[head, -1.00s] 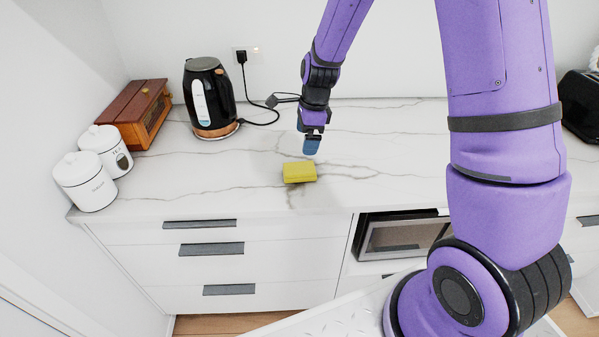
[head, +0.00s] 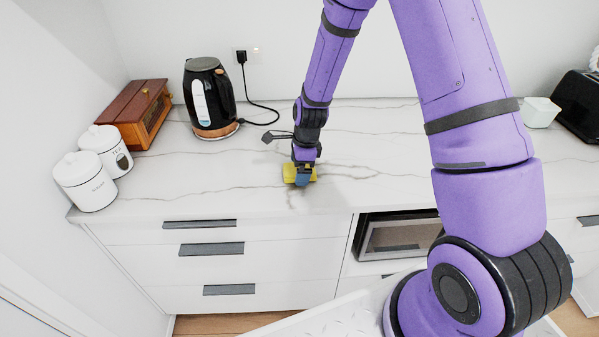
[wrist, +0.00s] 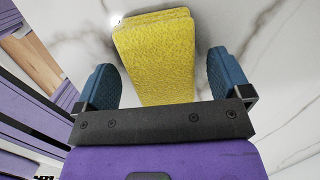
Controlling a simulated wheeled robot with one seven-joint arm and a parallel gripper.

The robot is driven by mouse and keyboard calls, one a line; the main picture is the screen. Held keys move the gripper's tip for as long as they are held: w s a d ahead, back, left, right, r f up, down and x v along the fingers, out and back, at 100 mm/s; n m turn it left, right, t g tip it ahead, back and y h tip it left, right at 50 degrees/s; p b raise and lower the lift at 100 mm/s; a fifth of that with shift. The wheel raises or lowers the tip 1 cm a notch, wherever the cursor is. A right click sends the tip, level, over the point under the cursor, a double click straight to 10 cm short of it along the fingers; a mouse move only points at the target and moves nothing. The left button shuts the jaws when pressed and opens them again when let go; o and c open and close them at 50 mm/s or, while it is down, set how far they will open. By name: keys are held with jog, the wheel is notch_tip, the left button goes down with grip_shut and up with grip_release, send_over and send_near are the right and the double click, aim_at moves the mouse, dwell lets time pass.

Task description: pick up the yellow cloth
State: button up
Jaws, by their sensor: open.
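The yellow cloth (head: 289,172) is a small folded block lying on the white marbled counter near its front edge. In the wrist view the cloth (wrist: 158,55) shows folded layers and lies between the two blue fingers of my gripper (wrist: 164,85). There is a gap between the cloth and each finger. In the head view my gripper (head: 303,180) points down over the cloth and hides part of it. My gripper is open.
A black kettle (head: 208,100) stands behind and left of the cloth. A wooden box (head: 135,112) and two white canisters (head: 85,182) are at the far left. A white bowl (head: 541,112) and a black appliance (head: 578,105) stand at the right. The counter (head: 390,165) around the cloth is clear.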

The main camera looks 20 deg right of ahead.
jog(key=shift+f, duration=0.35)
jog(key=c, duration=1)
jog(key=shift+r, duration=0.1)
